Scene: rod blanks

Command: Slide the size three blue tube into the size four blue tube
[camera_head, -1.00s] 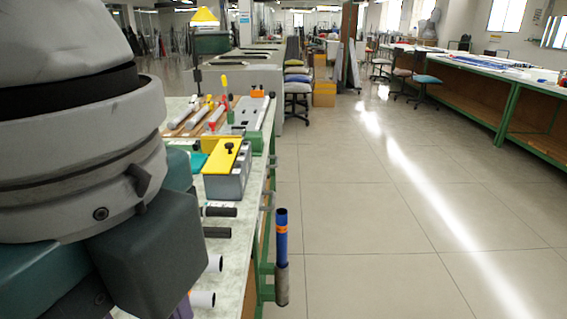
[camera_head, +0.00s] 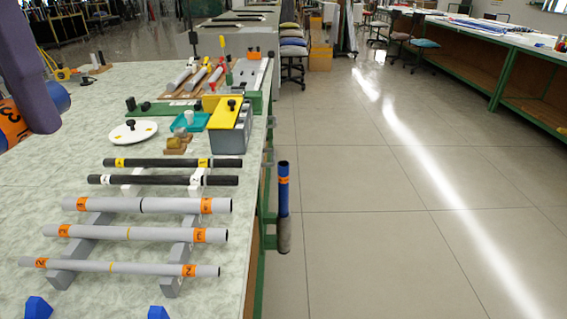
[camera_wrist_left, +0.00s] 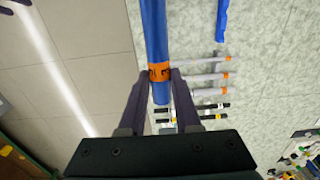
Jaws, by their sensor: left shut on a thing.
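My left gripper (camera_wrist_left: 157,78) is shut on a blue tube (camera_wrist_left: 154,28), gripping it near its orange band. In the head view, one purple finger of my left gripper (camera_head: 30,75) shows at the upper left edge. The held tube (camera_head: 57,97) shows beside it, mostly cut off, with an orange label that reads 3. Another blue tube (camera_head: 283,202) stands upright in a grey holder (camera_head: 284,237) at the table's right edge. It has an orange band whose number I cannot read. The two blue tubes are well apart. My right gripper is not in view.
Several grey rods (camera_head: 145,234) lie across grey rests (camera_head: 178,268), and two black rods (camera_head: 155,180) lie behind them. Blue rests (camera_head: 38,308) show at the near edge. A yellow-topped box (camera_head: 230,135) stands farther back. Floor (camera_head: 390,230) right of the table is clear.

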